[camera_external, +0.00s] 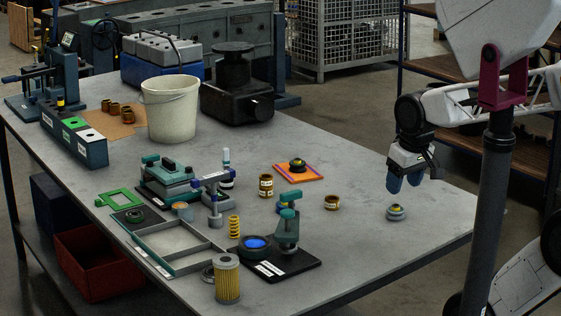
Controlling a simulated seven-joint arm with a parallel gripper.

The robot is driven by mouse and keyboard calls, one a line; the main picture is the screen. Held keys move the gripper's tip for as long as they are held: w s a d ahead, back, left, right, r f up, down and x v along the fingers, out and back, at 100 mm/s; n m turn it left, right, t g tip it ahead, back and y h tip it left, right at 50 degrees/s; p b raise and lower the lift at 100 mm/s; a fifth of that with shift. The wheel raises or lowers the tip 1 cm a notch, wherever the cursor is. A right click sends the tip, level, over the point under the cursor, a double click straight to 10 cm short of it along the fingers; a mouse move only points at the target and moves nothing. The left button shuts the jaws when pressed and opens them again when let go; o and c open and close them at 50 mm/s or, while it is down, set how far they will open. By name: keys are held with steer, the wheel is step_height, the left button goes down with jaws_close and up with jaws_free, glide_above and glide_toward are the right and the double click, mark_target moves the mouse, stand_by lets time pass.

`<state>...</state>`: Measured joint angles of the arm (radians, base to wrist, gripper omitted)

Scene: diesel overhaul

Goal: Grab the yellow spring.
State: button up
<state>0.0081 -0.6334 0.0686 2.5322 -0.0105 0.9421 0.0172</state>
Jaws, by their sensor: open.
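The yellow spring (234,227) stands upright on the grey table, near the middle of the bench. It is just right of the grey divided tray and left of a teal-topped fixture. My gripper (405,184) has blue fingertips and hangs over the right part of the table, well to the right of the spring. It is open, with nothing seen between its fingers. It is above and close to a small grey-blue part with a yellow top (396,212); whether they touch is hard to tell.
The teal-topped fixture (288,222) on a black plate and a blue-topped round part (256,246) stand right of the spring. The divided tray (210,249), a grey post tool (214,207) and a yellow filter (227,278) crowd its left and front. The right table area is fairly clear.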

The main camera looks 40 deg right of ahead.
step_height(320, 180, up, 5)
steer(key=m+t+y, duration=0.2)
steer(key=m+y, duration=1.1)
steer(key=m, duration=0.9)
glide_above(235, 217)
steer(key=s+d, duration=0.1)
steer(key=d, duration=0.4)
step_height(235, 217, down, 23)
steer(key=shift+s+a+r, duration=0.1)
steer(key=shift+s, duration=0.05)
steer(key=shift+a, duration=0.1)
steer(key=shift+x, duration=1.25)
